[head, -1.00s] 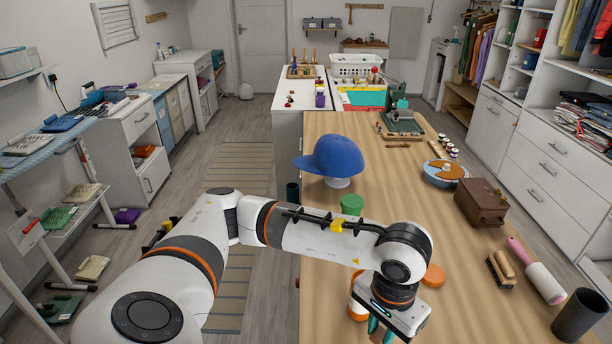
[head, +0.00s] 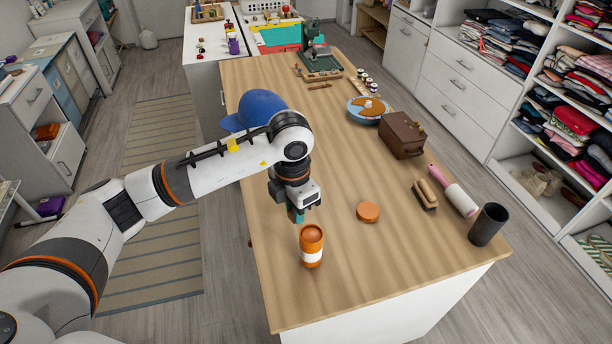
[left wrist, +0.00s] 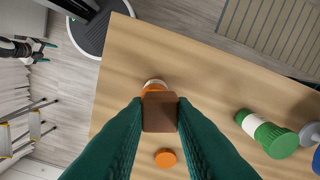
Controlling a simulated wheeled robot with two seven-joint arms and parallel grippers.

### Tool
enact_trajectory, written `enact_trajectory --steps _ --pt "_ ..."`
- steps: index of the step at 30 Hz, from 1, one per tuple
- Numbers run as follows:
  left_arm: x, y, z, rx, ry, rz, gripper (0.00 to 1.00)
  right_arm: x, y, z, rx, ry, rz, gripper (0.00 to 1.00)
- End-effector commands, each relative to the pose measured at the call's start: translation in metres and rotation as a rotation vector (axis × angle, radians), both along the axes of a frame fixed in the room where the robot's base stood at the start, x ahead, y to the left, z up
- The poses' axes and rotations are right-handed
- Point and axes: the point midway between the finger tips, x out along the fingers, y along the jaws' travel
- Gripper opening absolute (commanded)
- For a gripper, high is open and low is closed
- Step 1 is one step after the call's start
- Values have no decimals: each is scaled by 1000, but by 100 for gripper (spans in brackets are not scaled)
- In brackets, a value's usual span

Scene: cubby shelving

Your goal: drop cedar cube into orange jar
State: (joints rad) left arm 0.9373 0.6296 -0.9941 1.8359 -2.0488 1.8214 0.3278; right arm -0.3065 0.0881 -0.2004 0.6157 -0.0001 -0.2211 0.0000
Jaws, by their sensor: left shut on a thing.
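The cedar cube (left wrist: 160,111) is a brown block between the teal fingers of my left gripper (left wrist: 158,118), which is shut on it. In the head view my left gripper (head: 296,215) is held just behind the orange jar, and the cube is hidden there. The orange jar (head: 311,256) stands upright on the table with a white label band. In the left wrist view the jar (left wrist: 154,84) shows just beyond the cube, partly covered by it. My right gripper (left wrist: 46,51) shows small at the left of the wrist view, fingers apart and empty.
A round orange lid (head: 367,212) lies right of the jar on the wooden table (head: 390,260). A brush (head: 425,195), lint roller (head: 453,191), dark cup (head: 489,224) and brown box (head: 402,135) are farther right. A blue cap (head: 258,108) stands behind my arm.

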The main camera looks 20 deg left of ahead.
Motion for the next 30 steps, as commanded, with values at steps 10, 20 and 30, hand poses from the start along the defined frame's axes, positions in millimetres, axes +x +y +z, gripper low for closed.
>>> enact_trajectory --steps 10,20,30 --pt "28 -10 25 -15 24 927 1 9 7 39 10 -14 -3 74" --pt "35 -13 24 -13 30 1230 1 9 12 43 16 -14 -6 74" --pt "35 -13 -9 -13 30 1230 1 9 8 22 11 -14 -4 74"
